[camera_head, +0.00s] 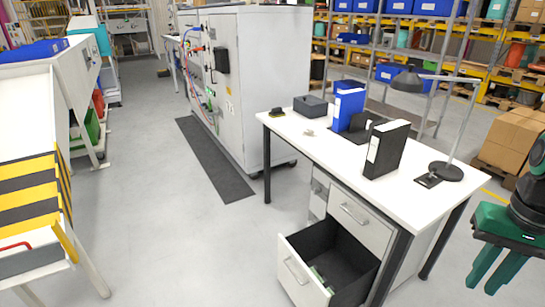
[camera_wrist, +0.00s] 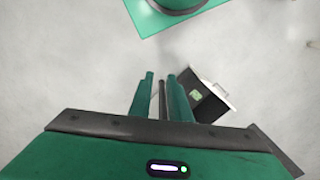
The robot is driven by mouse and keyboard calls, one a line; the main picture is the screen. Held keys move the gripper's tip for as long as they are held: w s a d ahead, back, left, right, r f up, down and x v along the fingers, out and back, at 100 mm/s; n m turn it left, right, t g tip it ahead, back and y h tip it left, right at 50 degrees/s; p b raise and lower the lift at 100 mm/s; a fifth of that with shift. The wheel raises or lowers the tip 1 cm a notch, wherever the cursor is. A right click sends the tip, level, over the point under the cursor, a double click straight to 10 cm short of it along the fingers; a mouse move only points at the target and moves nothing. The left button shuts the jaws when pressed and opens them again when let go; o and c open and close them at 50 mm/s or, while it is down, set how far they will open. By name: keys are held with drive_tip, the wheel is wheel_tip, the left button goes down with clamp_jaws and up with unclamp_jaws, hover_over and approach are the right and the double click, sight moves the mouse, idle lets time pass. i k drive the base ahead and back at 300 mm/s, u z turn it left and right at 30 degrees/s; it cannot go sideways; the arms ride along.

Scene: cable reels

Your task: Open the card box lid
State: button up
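A small dark grey box (camera_head: 310,106) sits on the white desk (camera_head: 335,146) near its far left end. It looks most like the card box, but it is too small to tell how its lid stands. My gripper (camera_head: 481,286) hangs at the right edge of the head view, in front of the desk's right end and far from that box. Its two green fingers are apart with nothing between them. The wrist view also shows the gripper (camera_wrist: 161,78) over bare floor, with the box out of that view.
Blue and black binders (camera_head: 387,149) and a desk lamp (camera_head: 445,170) stand on the desk. An open drawer (camera_head: 325,266) juts out below with a small green thing inside; it also shows in the wrist view (camera_wrist: 212,94).

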sight(311, 100)
drive_tip(key=u, duration=0.05)
drive_tip(key=k, duration=0.5)
drive_tip(key=u, duration=0.8)
drive_tip(key=i, duration=1.3)
drive_tip(key=z, duration=1.45)
